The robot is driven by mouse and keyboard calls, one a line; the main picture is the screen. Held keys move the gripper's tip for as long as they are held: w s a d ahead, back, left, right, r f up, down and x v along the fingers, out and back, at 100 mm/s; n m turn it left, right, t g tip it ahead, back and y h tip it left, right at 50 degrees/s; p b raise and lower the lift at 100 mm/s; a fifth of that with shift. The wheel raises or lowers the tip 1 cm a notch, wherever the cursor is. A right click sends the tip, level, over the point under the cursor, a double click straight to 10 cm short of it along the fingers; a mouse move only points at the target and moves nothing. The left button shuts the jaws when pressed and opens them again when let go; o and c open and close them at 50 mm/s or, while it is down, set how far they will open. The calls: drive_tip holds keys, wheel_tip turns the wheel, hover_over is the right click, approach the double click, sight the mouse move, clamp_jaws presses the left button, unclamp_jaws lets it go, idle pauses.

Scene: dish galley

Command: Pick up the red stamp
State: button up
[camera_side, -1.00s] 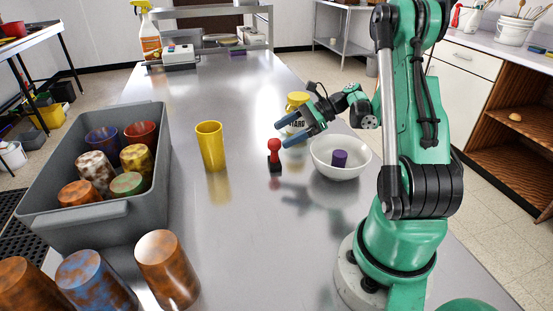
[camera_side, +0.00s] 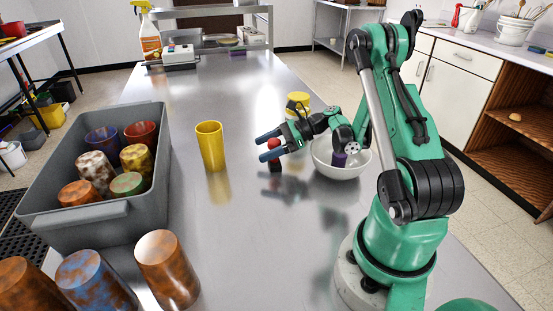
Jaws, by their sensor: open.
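The red stamp (camera_side: 275,144) stands upright on the steel table, with a red knob and a dark base. My gripper (camera_side: 265,147) is open, with its two blue-grey fingers pointing left at the height of the stamp's knob. The fingers partly cover the stamp in this view. I cannot tell whether the stamp lies between the fingers or behind them, or whether they touch it.
A white bowl (camera_side: 329,168) with a purple object (camera_side: 339,159) sits right of the stamp. A yellow cup (camera_side: 211,146) stands to the left. A yellow container (camera_side: 298,102) stands behind my wrist. A grey bin (camera_side: 160,165) holds several cups; more stand in front.

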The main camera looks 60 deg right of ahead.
clamp_jaws()
drive_tip(key=shift+r, duration=0.15)
